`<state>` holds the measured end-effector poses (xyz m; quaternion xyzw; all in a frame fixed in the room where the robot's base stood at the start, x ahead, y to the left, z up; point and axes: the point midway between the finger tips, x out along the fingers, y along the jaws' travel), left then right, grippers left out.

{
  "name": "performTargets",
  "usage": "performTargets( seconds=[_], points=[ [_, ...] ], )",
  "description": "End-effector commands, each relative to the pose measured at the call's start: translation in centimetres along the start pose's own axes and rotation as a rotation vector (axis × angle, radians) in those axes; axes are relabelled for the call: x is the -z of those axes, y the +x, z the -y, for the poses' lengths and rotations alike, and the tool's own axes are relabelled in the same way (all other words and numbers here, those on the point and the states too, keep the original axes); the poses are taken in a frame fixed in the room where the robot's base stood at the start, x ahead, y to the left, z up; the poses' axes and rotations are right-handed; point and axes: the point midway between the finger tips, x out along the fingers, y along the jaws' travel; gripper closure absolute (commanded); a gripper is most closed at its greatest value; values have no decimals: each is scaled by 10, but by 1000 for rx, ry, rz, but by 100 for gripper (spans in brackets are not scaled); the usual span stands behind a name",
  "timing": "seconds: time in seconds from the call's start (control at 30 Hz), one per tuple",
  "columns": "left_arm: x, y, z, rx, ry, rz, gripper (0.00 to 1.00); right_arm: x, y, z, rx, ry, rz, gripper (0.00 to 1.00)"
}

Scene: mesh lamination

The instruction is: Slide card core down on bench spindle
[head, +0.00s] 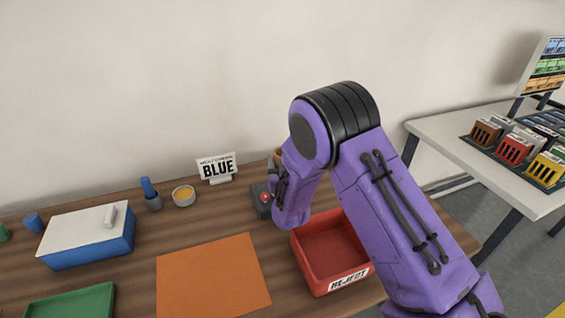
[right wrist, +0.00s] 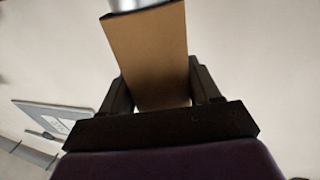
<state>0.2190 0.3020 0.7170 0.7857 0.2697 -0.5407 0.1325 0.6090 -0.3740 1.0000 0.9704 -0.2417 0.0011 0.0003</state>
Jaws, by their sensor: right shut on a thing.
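My right gripper (right wrist: 160,95) is shut on the brown card core (right wrist: 150,55), which sits between its two dark fingers in the right wrist view. A shiny metal end (right wrist: 138,4) shows at the far end of the core, at the top edge; I cannot tell how far the core is around it. In the head view, a bit of the core (head: 277,156) shows behind my purple right arm, above a dark grey block (head: 259,201) with a red spot. The arm hides most of the core and any spindle there. My left gripper is not in view.
A red REJECT bin (head: 330,250) stands right of an orange mat (head: 212,278). A blue box with a white lid (head: 88,235), a green tray (head: 70,304), a yellow-filled dish (head: 183,195) and a BLUE sign (head: 216,168) are to the left. A white table (head: 440,130) stands at right.

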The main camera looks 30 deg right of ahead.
Motion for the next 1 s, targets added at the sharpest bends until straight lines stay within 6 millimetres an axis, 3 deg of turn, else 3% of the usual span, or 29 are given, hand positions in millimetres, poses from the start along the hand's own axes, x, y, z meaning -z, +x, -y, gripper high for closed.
performTargets(
  seconds=[1.0],
  points=[
    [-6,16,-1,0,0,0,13,-22,0,0,0,0,1,69]
  ],
)
